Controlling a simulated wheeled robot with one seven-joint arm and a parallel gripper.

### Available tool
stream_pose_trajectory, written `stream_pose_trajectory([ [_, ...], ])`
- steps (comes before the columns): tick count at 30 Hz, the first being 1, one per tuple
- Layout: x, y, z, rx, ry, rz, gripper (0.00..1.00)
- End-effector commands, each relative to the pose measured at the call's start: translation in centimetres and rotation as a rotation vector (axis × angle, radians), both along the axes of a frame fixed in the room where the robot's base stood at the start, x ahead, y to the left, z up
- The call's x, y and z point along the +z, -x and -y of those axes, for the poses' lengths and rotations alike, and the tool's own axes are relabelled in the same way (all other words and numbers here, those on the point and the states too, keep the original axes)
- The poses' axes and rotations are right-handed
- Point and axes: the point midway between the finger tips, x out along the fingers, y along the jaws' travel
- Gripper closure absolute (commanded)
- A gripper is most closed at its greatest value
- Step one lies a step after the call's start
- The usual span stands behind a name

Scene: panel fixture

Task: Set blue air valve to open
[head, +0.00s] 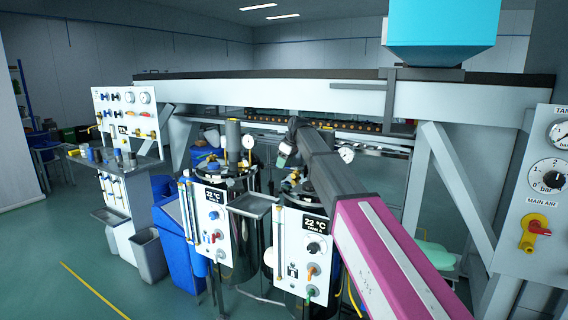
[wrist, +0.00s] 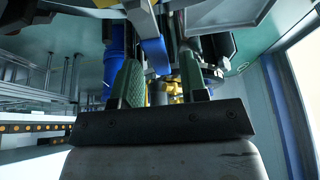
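In the wrist view my gripper (wrist: 158,62) has its two green-padded fingers apart, with a clear gap between them. A flat blue piece (wrist: 155,52), which looks like a valve handle, shows beyond and between the fingertips. I cannot tell whether they touch it or which way the valve is set. Yellow and dark fittings (wrist: 178,88) show behind it. In the head view my gripper (head: 284,152) is over the top of the right tank (head: 322,190), partly hidden by my arm. I cannot pick out the blue air valve for sure there.
The left tank (head: 240,250) stands close by, with a control panel (head: 205,215) on its front. A panel with gauges and the red-handled main air valve (head: 536,228) is at the right. A grey bin (head: 149,255) and blue bin (head: 172,240) stand left, beside open floor.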

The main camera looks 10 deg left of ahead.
Motion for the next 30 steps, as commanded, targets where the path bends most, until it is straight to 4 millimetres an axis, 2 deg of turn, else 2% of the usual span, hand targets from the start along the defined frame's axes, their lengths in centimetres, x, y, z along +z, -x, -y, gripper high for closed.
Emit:
stream_pose_trajectory([
  [1,0.0,0.0,0.0,0.000,0.000,0.000,0.78],
  [3,0.0,0.0,0.0,0.000,0.000,0.000,1.00],
  [10,0.0,0.1,0.0,0.023,0.000,0.000,1.00],
  [21,0.0,1.9,-0.3,0.331,0.001,-0.001,1.00],
  [30,0.0,2.3,-0.3,0.399,0.001,0.000,1.00],
])
